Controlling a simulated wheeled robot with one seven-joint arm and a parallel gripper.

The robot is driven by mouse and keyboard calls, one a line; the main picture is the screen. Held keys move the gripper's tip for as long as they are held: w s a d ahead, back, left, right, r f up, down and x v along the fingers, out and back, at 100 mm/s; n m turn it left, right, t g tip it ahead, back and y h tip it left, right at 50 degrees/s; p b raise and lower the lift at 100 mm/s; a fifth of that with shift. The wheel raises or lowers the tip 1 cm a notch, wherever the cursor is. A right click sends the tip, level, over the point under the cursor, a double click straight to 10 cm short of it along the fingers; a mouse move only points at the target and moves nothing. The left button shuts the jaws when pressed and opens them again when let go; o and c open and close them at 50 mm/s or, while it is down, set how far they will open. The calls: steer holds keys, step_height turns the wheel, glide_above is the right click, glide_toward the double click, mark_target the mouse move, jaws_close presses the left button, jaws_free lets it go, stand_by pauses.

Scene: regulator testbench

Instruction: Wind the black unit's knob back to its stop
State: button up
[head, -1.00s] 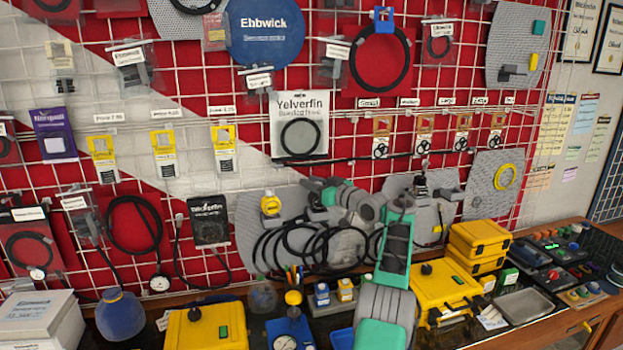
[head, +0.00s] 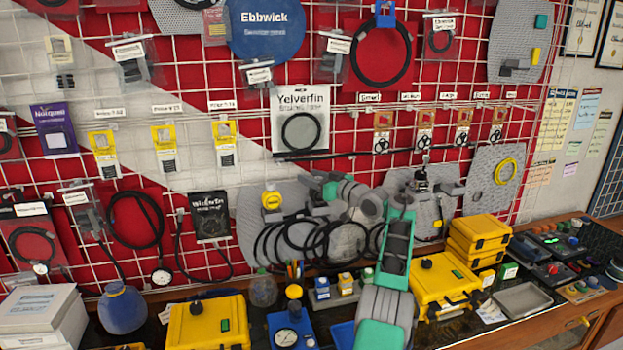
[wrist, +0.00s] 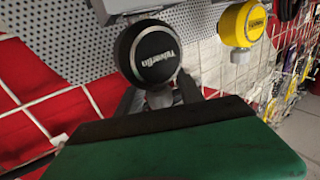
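The black unit's round knob (wrist: 155,52), lettered "Yelverfin", faces the camera in the wrist view, with a grey collar just below it. My gripper (wrist: 160,88) reaches up to it, and its two dark fingers stand apart below the knob, one on either side of the collar. The knob overlaps the fingertips, so I cannot tell whether they press on it. In the head view my gripper (head: 328,196) is at the grey pegboard, and I cannot make out the black knob there.
A yellow knob (wrist: 243,24) on a grey mount sits close to the right of the black one; it also shows in the head view (head: 271,200). Black hoses (head: 300,243) hang below my gripper. Yellow cases (head: 443,285) and a gauge unit (head: 288,330) crowd the bench.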

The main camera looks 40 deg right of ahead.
steer(key=shift+s+f+b, duration=0.3)
steer(key=shift+s+b, duration=0.25)
steer(key=shift+b, duration=0.5)
steer(key=s+b, duration=0.4)
steer(key=s, duration=0.2)
steer(key=shift+s+r+b, duration=0.3)
steer(key=shift+s+b, duration=0.05)
